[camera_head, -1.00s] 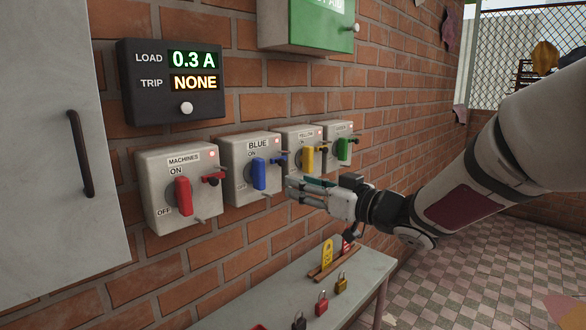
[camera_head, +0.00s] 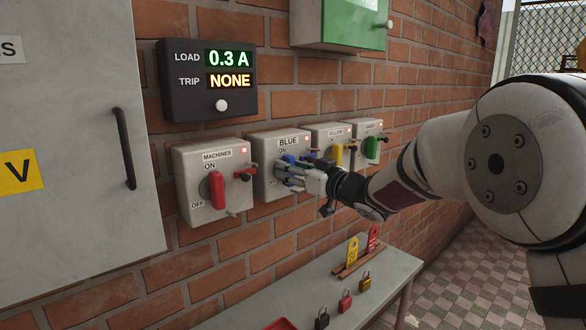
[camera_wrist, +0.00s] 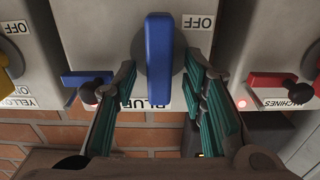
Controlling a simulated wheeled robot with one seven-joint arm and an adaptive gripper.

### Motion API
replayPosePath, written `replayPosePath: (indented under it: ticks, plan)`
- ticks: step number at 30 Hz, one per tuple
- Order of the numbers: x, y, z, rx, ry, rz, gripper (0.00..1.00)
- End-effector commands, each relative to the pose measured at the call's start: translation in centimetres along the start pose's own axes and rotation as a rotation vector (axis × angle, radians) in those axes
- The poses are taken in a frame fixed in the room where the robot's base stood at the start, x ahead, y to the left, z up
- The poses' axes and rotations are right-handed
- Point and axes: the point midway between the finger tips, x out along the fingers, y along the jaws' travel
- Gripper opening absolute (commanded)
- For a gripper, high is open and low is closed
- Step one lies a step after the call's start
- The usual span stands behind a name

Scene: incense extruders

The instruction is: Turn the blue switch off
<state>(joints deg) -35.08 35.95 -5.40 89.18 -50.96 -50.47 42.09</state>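The blue switch box (camera_head: 262,181) hangs on the brick wall, second from the left, with its BLUE and ON labels showing. In the wrist view its blue handle (camera_wrist: 159,55) stands in line with the ON side, away from the OFF label. My gripper (camera_head: 284,174) is at the front of this box and hides most of the handle in the head view. In the wrist view the open fingers (camera_wrist: 160,95) lie on both sides of the handle's ON end, with gaps visible. A small blue lever with a dark knob (camera_wrist: 91,88) sits beside it.
The red MACHINES switch (camera_head: 216,190) is close on the left, and the yellow switch (camera_head: 337,154) close on the right. A panel (camera_head: 208,80) above reads 0.3 A and NONE. A bench (camera_head: 330,285) with padlocks and tags stands below.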

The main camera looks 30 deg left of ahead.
Motion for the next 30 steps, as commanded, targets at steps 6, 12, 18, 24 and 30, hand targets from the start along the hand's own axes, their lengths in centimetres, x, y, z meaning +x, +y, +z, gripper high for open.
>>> replayPosePath:
  ticks: [6,12,18,24,30]
  plan:
    - [0.05,0.04,-0.02,0.000,0.000,0.001,0.38]
    - [0.03,0.04,-0.03,0.000,0.000,0.001,0.00]
    - [0.02,0.04,-0.03,0.001,0.000,0.001,0.00]
    - [-0.01,0.17,-0.03,0.036,0.001,0.002,0.00]
    - [-0.03,0.35,-0.05,0.138,0.002,0.002,0.00]
